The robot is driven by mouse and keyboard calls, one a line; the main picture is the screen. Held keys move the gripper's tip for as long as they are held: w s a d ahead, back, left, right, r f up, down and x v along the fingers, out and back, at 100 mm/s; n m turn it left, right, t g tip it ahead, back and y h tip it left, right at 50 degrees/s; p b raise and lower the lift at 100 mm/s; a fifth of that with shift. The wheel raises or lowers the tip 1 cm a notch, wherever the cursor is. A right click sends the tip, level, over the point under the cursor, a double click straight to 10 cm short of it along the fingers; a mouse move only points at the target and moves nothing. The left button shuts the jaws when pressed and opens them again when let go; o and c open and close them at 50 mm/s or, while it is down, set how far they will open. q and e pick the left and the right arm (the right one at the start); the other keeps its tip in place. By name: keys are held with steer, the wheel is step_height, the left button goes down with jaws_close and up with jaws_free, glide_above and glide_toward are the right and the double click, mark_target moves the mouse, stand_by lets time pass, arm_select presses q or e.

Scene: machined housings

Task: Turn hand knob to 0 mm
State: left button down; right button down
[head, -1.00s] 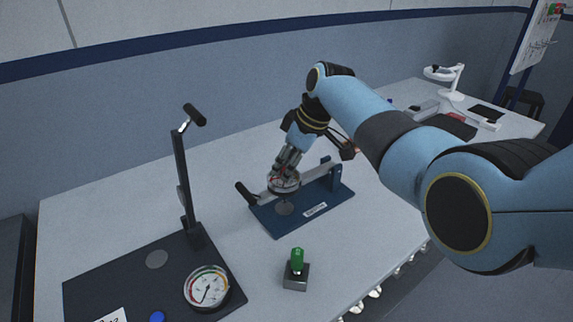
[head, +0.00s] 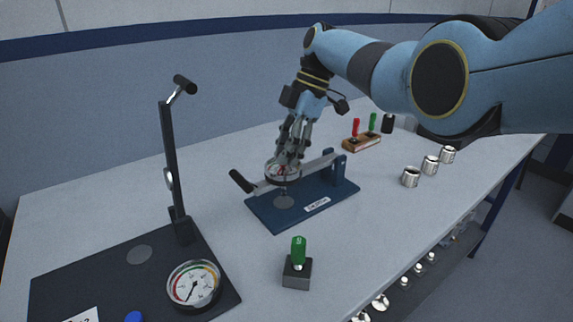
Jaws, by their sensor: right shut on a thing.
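A blue fixture (head: 330,199) with a grey lever (head: 318,164) and a black handle stands mid-table. A round knob-like part with a dial-like light face and red marks (head: 271,172) sits at the lever, above a grey disc on the fixture's base. I take it for the hand knob; its reading is too small to tell. My right gripper (head: 284,163) points down and is shut on this part, its fingers covering much of the face. My left gripper is not in view.
A black base plate (head: 75,273) with an upright lever post (head: 173,165) and a dial gauge (head: 194,285) is at front left. A green-handled plug gauge (head: 298,252) stands in a grey block. Three metal housings (head: 430,165) and a wooden gauge rack (head: 362,143) are right.

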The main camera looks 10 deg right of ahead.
steer(key=shift+n+g+b, duration=0.3)
steer(key=shift+n+b, duration=0.6)
steer(key=shift+b, duration=0.25)
steer(key=c, duration=1.2)
jaws_free()
steer(key=shift+o, duration=0.2)
steer(key=shift+w, duration=0.1)
steer(key=shift+d+r, duration=0.1)
steer(key=shift+r, duration=0.15)
steer(key=v, duration=1.1)
steer(key=shift+r, duration=0.25)
steer(key=shift+f, duration=0.1)
